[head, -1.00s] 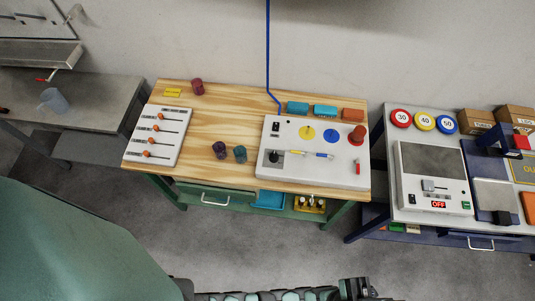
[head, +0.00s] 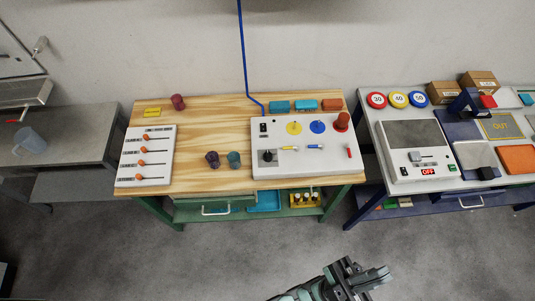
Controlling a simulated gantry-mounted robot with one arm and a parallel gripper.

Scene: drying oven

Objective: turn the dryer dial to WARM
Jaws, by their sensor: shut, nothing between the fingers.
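No dial marked WARM can be made out in the head view, and I cannot tell which device is the dryer. A white device with a grey plate (head: 413,134), a small lever and a red OFF sign (head: 428,171) stands on the right bench. A white panel (head: 335,170) with a black knob (head: 268,156) lies on the wooden bench. My gripper (head: 385,273) is at the bottom, right of centre, over the floor in front of the benches. It is shut and empty, apart from both devices.
The wooden bench (head: 200,130) also carries a slider board (head: 145,158), dark red and teal cylinders, and several blocks. The right bench holds round signs 30, 40 and 50 (head: 398,99), boxes and an orange block (head: 517,158). The floor (head: 200,260) in front is clear.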

